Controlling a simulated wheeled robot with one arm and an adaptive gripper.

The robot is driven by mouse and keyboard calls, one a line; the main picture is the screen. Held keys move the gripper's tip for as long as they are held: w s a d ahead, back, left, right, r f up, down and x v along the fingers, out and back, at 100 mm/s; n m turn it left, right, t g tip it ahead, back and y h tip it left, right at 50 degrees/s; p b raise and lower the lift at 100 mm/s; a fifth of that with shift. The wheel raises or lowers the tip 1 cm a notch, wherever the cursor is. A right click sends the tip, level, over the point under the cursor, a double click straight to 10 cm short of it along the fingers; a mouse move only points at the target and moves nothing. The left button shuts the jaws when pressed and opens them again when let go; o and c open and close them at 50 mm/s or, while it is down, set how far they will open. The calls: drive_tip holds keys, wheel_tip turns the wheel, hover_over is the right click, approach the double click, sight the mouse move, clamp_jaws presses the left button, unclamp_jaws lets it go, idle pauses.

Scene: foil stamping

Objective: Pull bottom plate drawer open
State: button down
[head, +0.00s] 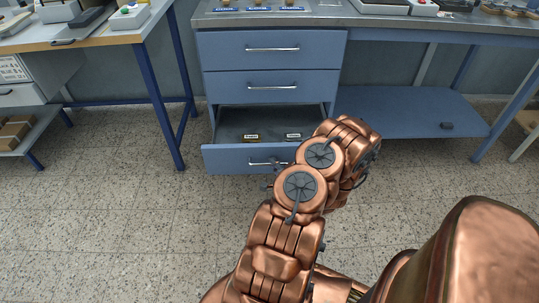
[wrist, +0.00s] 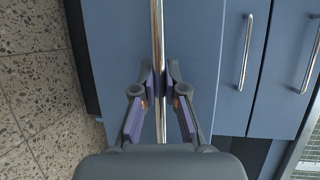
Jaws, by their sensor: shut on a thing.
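The blue bottom drawer (head: 226,160) stands pulled out from the cabinet, its inside showing. Two small labelled items, one yellowish (head: 251,138) and one pale (head: 293,136), lie in it. Its silver bar handle (head: 262,163) is partly hidden by my arm in the head view. In the wrist view the handle (wrist: 158,30) runs between the two fingers of my gripper (wrist: 160,82), which are shut on it. The drawer front (wrist: 115,50) lies just beyond the fingers. My gripper is mostly hidden behind my arm in the head view.
The middle drawer (head: 240,86) and top drawer (head: 235,48) above are closed. A blue lower shelf (head: 405,118) is right of the cabinet. A workbench with a blue leg (head: 162,110) stands left. The speckled floor (head: 130,225) in front is clear.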

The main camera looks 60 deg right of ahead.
drive_tip(key=shift+a, duration=0.5)
drive_tip(key=c, duration=1.2)
unclamp_jaws()
drive_tip(key=shift+s, duration=0.1)
drive_tip(key=shift+s, duration=0.15)
drive_tip(key=v, duration=1.1)
drive_tip(key=shift+s+a, duration=0.2)
drive_tip(key=shift+s, duration=0.1)
